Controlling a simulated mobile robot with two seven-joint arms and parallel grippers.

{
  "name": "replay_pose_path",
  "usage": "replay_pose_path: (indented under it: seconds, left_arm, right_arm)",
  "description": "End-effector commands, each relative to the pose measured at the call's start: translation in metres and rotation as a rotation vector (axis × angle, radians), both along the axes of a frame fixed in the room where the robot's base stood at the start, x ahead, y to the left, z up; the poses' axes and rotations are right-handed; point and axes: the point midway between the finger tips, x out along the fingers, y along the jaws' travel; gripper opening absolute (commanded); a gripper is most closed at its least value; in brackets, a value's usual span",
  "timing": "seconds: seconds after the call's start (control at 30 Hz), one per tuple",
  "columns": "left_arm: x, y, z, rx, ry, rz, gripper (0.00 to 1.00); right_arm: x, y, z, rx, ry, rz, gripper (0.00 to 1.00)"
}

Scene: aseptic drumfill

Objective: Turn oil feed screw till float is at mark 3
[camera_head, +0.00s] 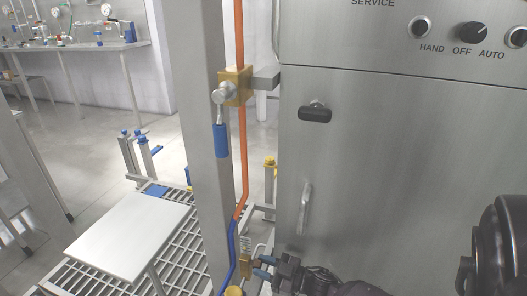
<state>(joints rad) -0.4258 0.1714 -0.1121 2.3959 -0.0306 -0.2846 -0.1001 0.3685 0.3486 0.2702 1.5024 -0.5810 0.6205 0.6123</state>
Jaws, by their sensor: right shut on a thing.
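My right gripper (262,268) is low in the picture, in front of the cabinet's lower left corner. The part sits just right of the blue lower section of a thin pipe (233,238). I cannot make out a float or a mark 3. My left gripper is not in view.
A grey post (208,60) stands left of the orange pipe (240,150), which carries a brass valve (234,87) with a blue-handled lever (221,140). A steel cabinet (400,150) fills the right. A pale plate (130,235) stands over a floor grating at lower left.

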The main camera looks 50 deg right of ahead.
Motion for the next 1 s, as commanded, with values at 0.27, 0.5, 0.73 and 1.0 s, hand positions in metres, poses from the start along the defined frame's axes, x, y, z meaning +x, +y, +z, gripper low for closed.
replay_pose_path:
  seconds: [0.27,0.5,0.73,1.0]
  left_arm:
    - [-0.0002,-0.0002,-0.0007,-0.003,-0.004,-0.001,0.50]
    - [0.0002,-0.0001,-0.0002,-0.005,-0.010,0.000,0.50]
    - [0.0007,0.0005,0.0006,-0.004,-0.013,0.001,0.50]
    - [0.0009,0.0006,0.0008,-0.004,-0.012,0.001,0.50]
  right_arm:
    - [-0.0004,-0.0007,-0.0012,-0.168,-0.068,0.000,0.07]
    - [-0.0003,-0.0010,-0.0011,-0.250,-0.102,-0.001,0.07]
    - [-0.0002,-0.0011,-0.0010,-0.274,-0.111,-0.001,0.07]
    - [-0.0002,-0.0011,-0.0010,-0.274,-0.111,-0.001,0.07]
